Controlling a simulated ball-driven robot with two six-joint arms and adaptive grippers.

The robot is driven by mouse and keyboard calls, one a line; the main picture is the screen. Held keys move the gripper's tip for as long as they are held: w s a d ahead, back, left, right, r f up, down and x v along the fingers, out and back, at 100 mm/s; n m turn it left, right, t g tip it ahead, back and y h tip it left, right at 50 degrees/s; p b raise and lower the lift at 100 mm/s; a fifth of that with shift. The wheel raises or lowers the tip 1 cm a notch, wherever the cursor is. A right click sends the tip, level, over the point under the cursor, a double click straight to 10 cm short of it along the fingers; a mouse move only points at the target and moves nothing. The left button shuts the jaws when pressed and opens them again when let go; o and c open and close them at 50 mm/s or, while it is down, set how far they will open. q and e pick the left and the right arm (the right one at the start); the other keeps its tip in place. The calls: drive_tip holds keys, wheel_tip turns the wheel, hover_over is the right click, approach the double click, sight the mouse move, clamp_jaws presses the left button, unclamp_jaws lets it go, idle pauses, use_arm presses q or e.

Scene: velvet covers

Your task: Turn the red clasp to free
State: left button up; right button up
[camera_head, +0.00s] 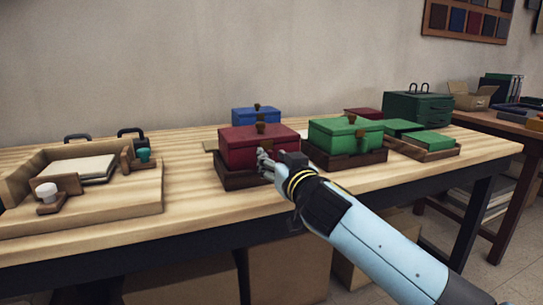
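A red box (240,150) with a lid sits on a dark wooden base (232,178) in the middle of the table. A brown clasp (265,144) shows on its front, just above my gripper; its lower part is hidden. My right gripper (264,162) is at the front right of the red box, by the clasp. Its fingers are small and overlap the box front, so I cannot tell whether they touch the clasp or are open or shut. My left gripper is not in view.
A green box (335,137) on a wooden base stands close to the right. A blue box (252,115) stands behind the red one. A wooden tray (120,205) with a pale pad fills the left. Bare tabletop (190,170) lies between tray and red box.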

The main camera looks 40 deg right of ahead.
drive_tip(key=shift+x, duration=0.8)
clamp_jaws()
